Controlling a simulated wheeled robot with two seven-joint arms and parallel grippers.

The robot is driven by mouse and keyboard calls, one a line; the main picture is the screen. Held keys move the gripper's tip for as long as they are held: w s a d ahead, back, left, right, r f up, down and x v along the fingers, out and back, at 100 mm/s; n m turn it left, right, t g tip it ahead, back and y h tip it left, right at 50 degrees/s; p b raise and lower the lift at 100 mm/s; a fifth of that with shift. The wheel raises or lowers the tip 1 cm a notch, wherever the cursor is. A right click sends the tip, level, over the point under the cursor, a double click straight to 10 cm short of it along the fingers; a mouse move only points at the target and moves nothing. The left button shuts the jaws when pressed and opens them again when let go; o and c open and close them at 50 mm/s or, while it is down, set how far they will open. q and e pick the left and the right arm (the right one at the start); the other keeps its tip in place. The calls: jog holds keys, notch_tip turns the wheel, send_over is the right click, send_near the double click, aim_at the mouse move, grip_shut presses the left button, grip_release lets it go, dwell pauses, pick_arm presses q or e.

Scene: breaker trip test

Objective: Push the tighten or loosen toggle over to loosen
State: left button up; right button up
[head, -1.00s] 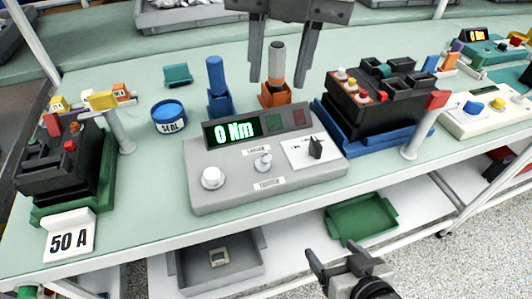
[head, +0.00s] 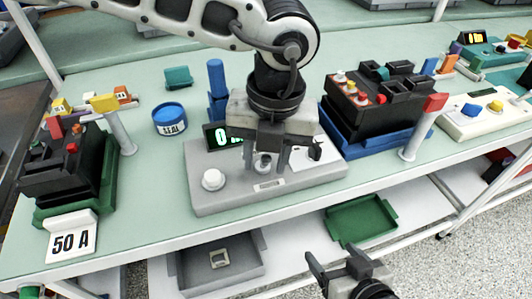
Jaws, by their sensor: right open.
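The grey torque console (head: 230,190) stands on the bench. Its small silver toggle (head: 263,162) shows between the fingers of my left gripper (head: 267,165). That gripper points down over the console with its fingers apart, one on each side of the toggle. I cannot tell whether a finger touches it. The gripper hides the label above the toggle and part of the green display (head: 222,137); a label plate (head: 269,185) shows below. My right gripper (head: 331,262) is open and empty, low in front of the bench.
A white round knob (head: 213,179) and a black rotary switch (head: 315,149) flank the toggle. A blue-handled tool (head: 216,80) stands behind the console. A black breaker in a blue cradle (head: 360,145) is close on the right.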

pick_arm(q)
jog(key=shift+c, duration=0.3)
grip_shut()
pick_arm(e)
jog(key=shift+r, duration=0.1)
